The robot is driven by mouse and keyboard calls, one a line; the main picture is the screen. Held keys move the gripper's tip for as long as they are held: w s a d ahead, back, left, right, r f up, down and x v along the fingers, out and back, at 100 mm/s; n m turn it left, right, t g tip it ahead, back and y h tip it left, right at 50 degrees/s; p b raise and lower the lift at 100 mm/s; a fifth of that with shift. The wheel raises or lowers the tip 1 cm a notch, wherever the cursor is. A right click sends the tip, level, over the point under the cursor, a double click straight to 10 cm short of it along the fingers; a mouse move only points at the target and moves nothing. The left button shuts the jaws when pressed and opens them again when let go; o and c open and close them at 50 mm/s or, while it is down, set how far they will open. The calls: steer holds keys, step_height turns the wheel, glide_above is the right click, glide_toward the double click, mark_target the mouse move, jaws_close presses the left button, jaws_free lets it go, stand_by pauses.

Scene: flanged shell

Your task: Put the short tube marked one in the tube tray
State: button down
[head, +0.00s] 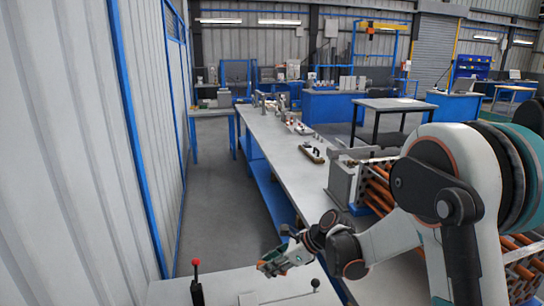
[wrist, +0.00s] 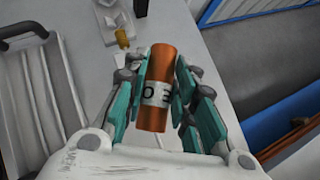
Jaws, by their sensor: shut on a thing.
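My gripper (wrist: 163,68) is shut on a short copper-coloured tube (wrist: 159,112) in the wrist view. The tube lies lengthwise between the teal-padded fingers and carries a white label with black lettering, only partly readable. In the head view my gripper (head: 272,264) is low, over the near grey bench top, and a bit of orange shows at its fingers. I cannot tell for certain which thing is the tube tray.
Copper tubes (head: 378,190) in a rack stand at the right, partly behind my arm. A red-knobbed lever (head: 196,280) stands at the near bench's left. A long bench (head: 265,145) runs away with small fittings on it. A clear floor aisle (head: 210,190) lies left of it.

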steer(key=s+d+r+m+t+h, duration=0.1)
steer(key=d+r+m+t+h, duration=0.2)
steer(key=d, duration=0.7)
steer(key=s+d+r+m+t+h, duration=0.2)
steer(key=d+r+m+t+h, duration=0.1)
steer(key=d+r+m, duration=0.5)
steer(key=shift+s+d+r, duration=0.3)
steer(key=shift+d+r, duration=0.05)
steer(key=shift+d, duration=0.7)
